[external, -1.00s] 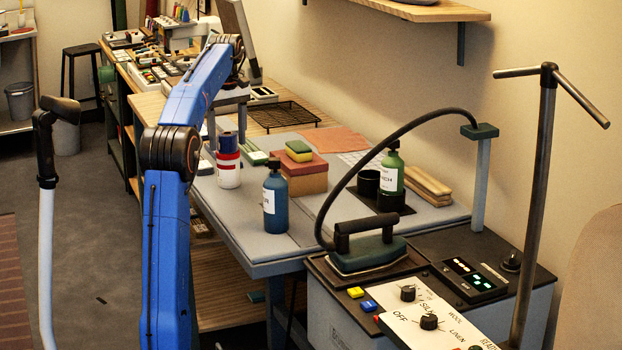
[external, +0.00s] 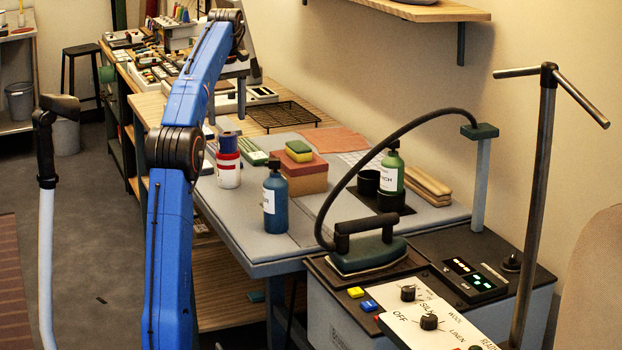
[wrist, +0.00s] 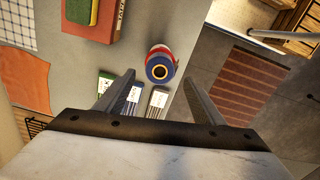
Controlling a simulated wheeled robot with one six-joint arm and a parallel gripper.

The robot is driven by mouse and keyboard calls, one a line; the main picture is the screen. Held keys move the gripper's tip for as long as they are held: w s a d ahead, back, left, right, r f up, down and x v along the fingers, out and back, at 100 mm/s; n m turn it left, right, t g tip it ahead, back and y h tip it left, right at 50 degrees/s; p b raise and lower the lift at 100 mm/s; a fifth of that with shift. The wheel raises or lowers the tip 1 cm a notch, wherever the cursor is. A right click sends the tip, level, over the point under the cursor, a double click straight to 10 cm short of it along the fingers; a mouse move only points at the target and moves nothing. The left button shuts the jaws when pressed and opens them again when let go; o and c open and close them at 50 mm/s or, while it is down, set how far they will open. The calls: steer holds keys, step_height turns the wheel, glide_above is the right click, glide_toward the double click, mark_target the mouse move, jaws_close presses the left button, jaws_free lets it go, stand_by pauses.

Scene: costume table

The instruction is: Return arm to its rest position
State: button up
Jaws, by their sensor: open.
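My blue arm (external: 196,95) rises at the left of the bench, its forearm sloping up and away to the wrist. My gripper (external: 227,112) hangs below the wrist over the bench, fingers pointing down. In the wrist view its two fingers (wrist: 158,77) are spread apart with nothing held. A red, white and blue can (external: 228,168) stands upright on the grey mat below it. The can also shows in the wrist view (wrist: 160,52), beyond the fingertips and apart from them. Part of the gripper blends into the cluttered background in the external view.
The grey bench mat (external: 248,228) holds a blue bottle (external: 274,198), a green bottle (external: 391,172) and a red box (external: 304,180) with a sponge (external: 299,147) on top. An iron (external: 369,250) with a hose stands nearer. Open floor (external: 100,250) lies left.

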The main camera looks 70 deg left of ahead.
steer(key=w+d+r+m+t, duration=0.2)
steer(key=w+d+m, duration=0.25)
steer(key=d, duration=0.65)
steer(key=w+d+r+m+t, duration=0.1)
steer(key=w+d+m, duration=0.35)
steer(key=d, duration=0.75)
steer(key=w+d+f+m+t, duration=0.15)
steer(key=d+m, duration=0.25)
steer(key=d, duration=1.1)
steer(key=s+d+f+m, duration=0.3)
steer(key=s+d+f, duration=0.65)
steer(key=f, duration=0.25)
steer(key=s+d+f+m, duration=0.2)
steer(key=s+f, duration=0.5)
steer(key=f, duration=0.4)
steer(key=s+d+f+m, duration=0.1)
steer(key=s+d+f, duration=0.4)
steer(key=f, duration=0.7)
steer(key=shift+s+m, duration=0.4)
steer(key=shift+s, duration=0.85)
steer(key=shift+d, duration=0.1)
